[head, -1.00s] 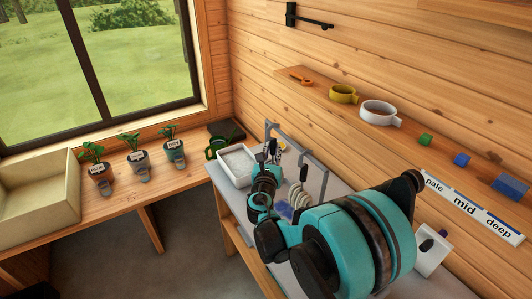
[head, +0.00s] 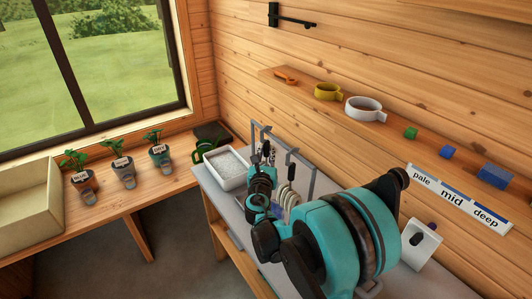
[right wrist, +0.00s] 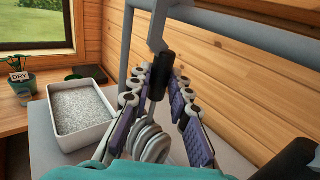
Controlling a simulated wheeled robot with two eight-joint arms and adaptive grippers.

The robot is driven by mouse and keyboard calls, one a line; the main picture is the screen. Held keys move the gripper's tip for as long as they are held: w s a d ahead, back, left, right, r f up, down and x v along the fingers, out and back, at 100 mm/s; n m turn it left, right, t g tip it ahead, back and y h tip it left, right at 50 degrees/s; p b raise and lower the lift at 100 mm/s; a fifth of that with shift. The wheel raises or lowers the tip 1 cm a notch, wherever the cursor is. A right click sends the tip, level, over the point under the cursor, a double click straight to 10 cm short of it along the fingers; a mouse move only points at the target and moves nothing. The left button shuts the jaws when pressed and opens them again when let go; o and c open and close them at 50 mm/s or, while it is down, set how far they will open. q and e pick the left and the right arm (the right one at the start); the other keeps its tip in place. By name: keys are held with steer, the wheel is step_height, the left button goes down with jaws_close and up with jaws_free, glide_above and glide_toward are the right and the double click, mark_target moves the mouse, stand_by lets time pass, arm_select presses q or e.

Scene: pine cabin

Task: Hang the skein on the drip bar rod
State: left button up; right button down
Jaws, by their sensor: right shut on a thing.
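My right gripper (head: 268,155) is at the grey drip bar frame (head: 253,135), over the bench. In the right wrist view its fingertips (right wrist: 163,80) close around a black grip (right wrist: 163,68), with a bent grey hook piece above it. Pale looped coils, which look like the skein (right wrist: 150,142), show below the grip between the fingers. The grey drip bar rod (right wrist: 250,32) runs close behind the hook piece. Whether the hook rests on the rod cannot be told, as its top is cut off. My left gripper is out of view.
A white tray of pale grains (head: 226,168) stands at the bench's far end. Potted plants (head: 122,170) line the window counter. A pale-mid-deep strip (head: 455,198) is at right.

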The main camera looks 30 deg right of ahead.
steer(key=c, duration=1.3)
jaws_free()
steer(key=s+a+f+m+g+y, duration=0.2)
steer(key=s+a+m, duration=0.4)
steer(key=s+m, duration=0.3)
steer(key=s+a+f+m+g+y, duration=0.3)
steer(key=s+a+f+m+y, duration=0.1)
steer(key=s+a+m, duration=0.3)
steer(key=s+a+f+m+g+y, duration=0.2)
steer(key=s+a+m, duration=0.5)
steer(key=s+m, duration=0.4)
steer(key=shift+s+a+f+m+g+y, duration=0.1)
steer(key=shift+a+f+m+g+y, duration=0.15)
steer(key=shift+m+y, duration=0.3)
steer(key=shift+s+f+m+g+y, duration=0.15)
steer(key=shift+f+m+y, duration=0.15)
steer(key=shift+m+y, duration=0.25)
steer(key=shift+w, duration=0.1)
